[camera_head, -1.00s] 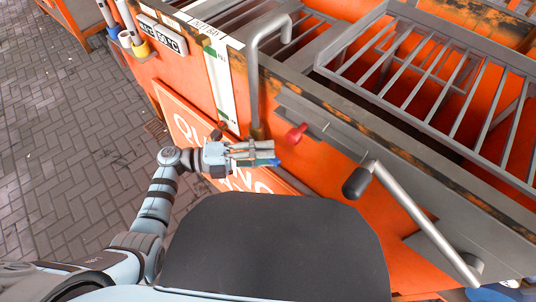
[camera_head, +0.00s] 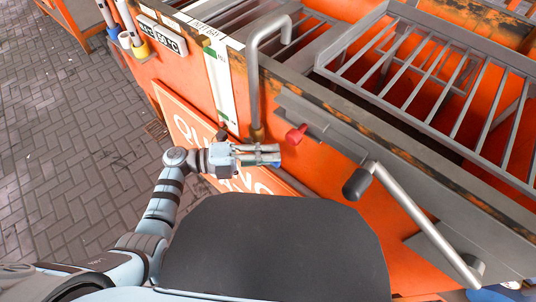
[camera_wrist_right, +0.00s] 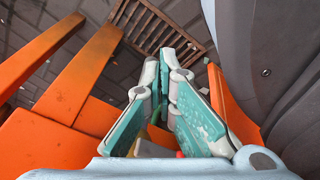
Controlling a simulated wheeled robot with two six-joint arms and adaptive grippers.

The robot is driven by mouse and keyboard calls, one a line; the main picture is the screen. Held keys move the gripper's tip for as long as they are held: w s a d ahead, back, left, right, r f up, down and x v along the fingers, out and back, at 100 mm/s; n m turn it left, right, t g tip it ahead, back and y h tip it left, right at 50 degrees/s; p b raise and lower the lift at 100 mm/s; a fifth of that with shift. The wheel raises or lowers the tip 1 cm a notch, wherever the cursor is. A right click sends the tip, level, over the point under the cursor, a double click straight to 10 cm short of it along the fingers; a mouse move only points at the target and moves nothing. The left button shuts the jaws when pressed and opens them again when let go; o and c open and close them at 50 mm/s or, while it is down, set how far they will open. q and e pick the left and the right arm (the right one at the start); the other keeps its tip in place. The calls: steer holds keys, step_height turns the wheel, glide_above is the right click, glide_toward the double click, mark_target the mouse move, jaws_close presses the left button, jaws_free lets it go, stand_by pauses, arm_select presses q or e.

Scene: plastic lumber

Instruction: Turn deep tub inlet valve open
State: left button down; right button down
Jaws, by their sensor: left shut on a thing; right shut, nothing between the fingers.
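A grey bent pipe (camera_head: 254,85) rises at the tub's side and ends low in a brass fitting (camera_head: 256,134), right above my left gripper (camera_head: 268,154). The left gripper is shut on a small blue piece, which looks like the valve handle (camera_head: 276,164); only its end shows past the fingers. The valve body is mostly hidden behind the fingers. A red knob (camera_head: 296,134) sticks out of the orange tub wall just right of the gripper, apart from it. My right gripper (camera_wrist_right: 165,62) shows only in the right wrist view, shut and empty.
A grey crank with a black grip (camera_head: 357,184) stands right of the red knob. Barred grey racks (camera_head: 430,75) lie over the orange tub. An orange lettered panel (camera_head: 185,120) leans beside the left forearm. Paved floor (camera_head: 70,150) is clear at left.

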arm_select(q)
steer(key=shift+r+n+h, duration=0.5)
steer(key=shift+n+h, duration=0.1)
steer(key=shift+n, duration=0.1)
steer(key=shift+w+a+r+n+t+h+b, duration=0.1)
steer(key=shift+r+n+t+h+b, duration=0.2)
steer(key=shift+r+n+h, duration=0.25)
steer(key=shift+w+a+r+n+t+h+b, duration=0.1)
steer(key=shift+r+n+t+h+b, duration=0.25)
steer(key=shift+n, duration=0.3)
steer(key=shift+w+a+r+n+t+h, duration=0.15)
steer(key=shift+r+n+t+h, duration=0.2)
steer(key=shift+n, duration=0.2)
steer(key=shift+w+a+r+n+t+h, duration=0.1)
steer(key=shift+r+n+t+h, duration=0.15)
steer(key=shift+n, duration=0.3)
steer(key=shift+a+n+t, duration=0.1)
steer(key=shift+n+t, duration=0.2)
steer(key=shift+t, duration=0.05)
arm_select(e)
steer(key=w, duration=0.1)
steer(key=w+a, duration=0.1)
steer(key=shift+w+a+f+t, duration=0.2)
steer(key=shift+w+t, duration=0.1)
steer(key=shift+t, duration=0.1)
arm_select(q)
steer(key=shift+r, duration=0.1)
arm_select(e)
steer(key=shift+d, duration=0.1)
